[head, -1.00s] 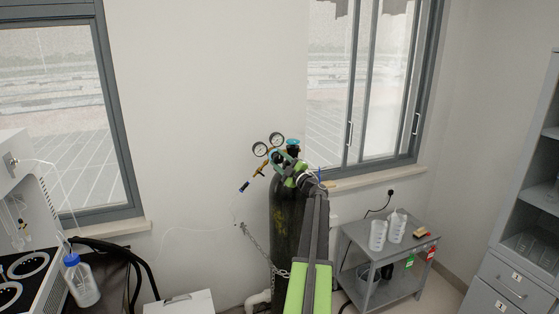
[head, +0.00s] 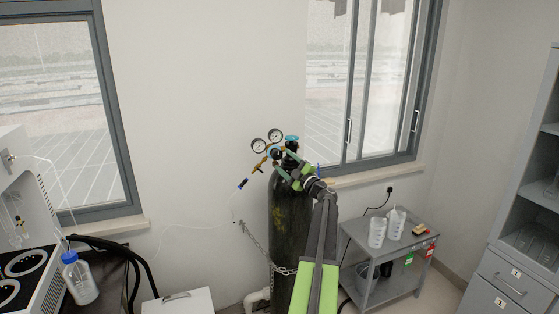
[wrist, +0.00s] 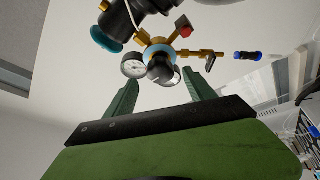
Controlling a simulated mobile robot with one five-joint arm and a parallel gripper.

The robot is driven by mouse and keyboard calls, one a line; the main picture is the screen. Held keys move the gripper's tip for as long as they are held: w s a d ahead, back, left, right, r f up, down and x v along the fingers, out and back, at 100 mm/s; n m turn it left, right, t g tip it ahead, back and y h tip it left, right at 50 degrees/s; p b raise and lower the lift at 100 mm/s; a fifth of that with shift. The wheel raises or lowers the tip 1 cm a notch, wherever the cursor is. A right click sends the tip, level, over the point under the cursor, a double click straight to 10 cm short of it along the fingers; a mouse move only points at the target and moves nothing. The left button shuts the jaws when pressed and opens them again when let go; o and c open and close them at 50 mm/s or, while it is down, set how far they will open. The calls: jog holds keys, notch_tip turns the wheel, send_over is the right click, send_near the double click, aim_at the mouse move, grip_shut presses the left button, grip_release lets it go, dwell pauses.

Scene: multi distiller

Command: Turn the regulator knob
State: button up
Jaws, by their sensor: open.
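The black regulator knob (wrist: 160,70) sits on the brass regulator body (wrist: 157,48) between two round gauges in the wrist view. In the head view, the regulator, with gauges (head: 258,146), is at the top of a dark gas cylinder (head: 285,222). My gripper (wrist: 162,77) is open. In the wrist view its green fingers stand on either side of the knob, with visible room on both sides. I cannot tell its depth from the knob, and no contact shows. In the head view my gripper (head: 287,167) is close to the regulator, partly hiding the cylinder top.
A teal handwheel (head: 292,139) sits on the cylinder valve beside the regulator. A chain (head: 256,245) holds the cylinder near the wall. A grey cart (head: 370,240) with jugs stands to the right. A blue-ended hose fitting (wrist: 247,56) extends right of the regulator.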

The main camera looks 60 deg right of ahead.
jog(key=b+v, duration=0.2)
jog(key=v, duration=1)
jog(key=shift+s+b, duration=0.3)
jog(key=shift+s, duration=0.05)
jog(key=shift+a+f, duration=0.1)
jog(key=shift+a, duration=0.05)
